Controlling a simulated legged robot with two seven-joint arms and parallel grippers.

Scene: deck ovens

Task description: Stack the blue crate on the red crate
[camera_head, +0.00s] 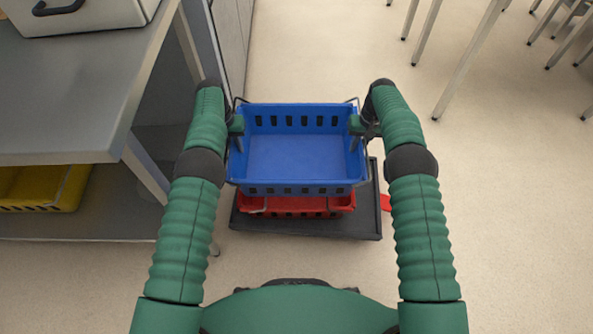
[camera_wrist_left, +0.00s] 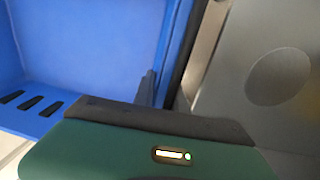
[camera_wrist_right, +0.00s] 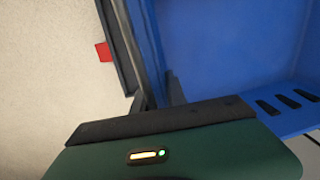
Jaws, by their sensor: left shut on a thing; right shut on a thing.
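The blue crate (camera_head: 300,158) is empty and is held level between my two grippers, above the red crate. My left gripper (camera_head: 237,132) is shut on its left side wall, and my right gripper (camera_head: 358,130) is shut on its right side wall. The blue crate also shows in the left wrist view (camera_wrist_left: 90,50) and in the right wrist view (camera_wrist_right: 225,60). The red crate (camera_head: 305,204) shows only as a front strip below the blue crate, on a dark platform (camera_head: 368,215). The blue crate hides the rest of it. I cannot tell whether the two crates touch.
A grey bench (camera_head: 75,90) stands at the left, with a yellow crate (camera_head: 45,187) on its lower shelf and a white appliance (camera_head: 85,14) on top. A red tab (camera_head: 385,203) sticks out at the platform's right. Metal legs (camera_head: 468,60) stand at the upper right. The floor at right is clear.

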